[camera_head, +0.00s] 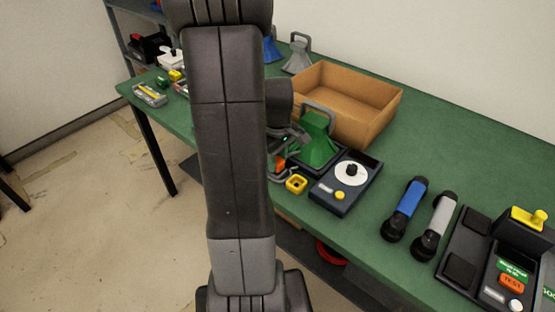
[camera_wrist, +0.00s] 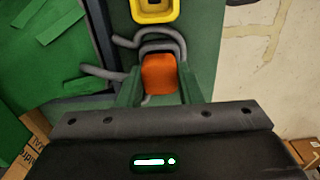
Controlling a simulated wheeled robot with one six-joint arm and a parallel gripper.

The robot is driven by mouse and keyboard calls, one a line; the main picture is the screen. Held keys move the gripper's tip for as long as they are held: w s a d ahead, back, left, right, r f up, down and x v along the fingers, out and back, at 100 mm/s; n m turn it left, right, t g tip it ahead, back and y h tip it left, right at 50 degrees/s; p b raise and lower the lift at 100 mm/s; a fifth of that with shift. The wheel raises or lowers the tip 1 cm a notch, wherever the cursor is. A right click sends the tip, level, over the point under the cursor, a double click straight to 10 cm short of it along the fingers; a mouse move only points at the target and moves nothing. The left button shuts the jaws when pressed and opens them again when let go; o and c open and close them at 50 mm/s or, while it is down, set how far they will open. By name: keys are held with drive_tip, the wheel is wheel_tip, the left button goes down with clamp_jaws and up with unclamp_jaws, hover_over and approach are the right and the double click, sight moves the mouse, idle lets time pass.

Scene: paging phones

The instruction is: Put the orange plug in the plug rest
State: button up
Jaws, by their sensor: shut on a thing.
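The orange plug (camera_wrist: 160,74) sits between the two fingers of my gripper (camera_wrist: 161,88) in the wrist view, and the gripper is shut on it. A small orange part of the plug (camera_head: 280,163) shows beside my arm in the head view. The plug rest looks to be the yellow square block with a dark hollow (camera_head: 296,184) near the table's front edge. It also shows at the top of the wrist view (camera_wrist: 171,11), just beyond the plug and apart from it.
A green horn-shaped thing (camera_head: 317,143) with a grey handle stands close by my gripper. A grey cord (camera_wrist: 124,41) curves around the plug. A dark box with a white dial (camera_head: 327,190) is right of the yellow block. A cardboard box (camera_head: 325,105) stands behind.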

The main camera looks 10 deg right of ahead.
sight(278, 161)
drive_tip(key=shift+f, duration=0.1)
drive_tip(key=shift+f, duration=0.25)
drive_tip(key=o, duration=1.1)
drive_tip(key=shift+r, duration=0.1)
drive_tip(key=shift+c, duration=0.2)
wheel_tip(278, 161, up, 13)
drive_tip(key=p, duration=0.1)
drive_tip(key=shift+f, duration=0.2)
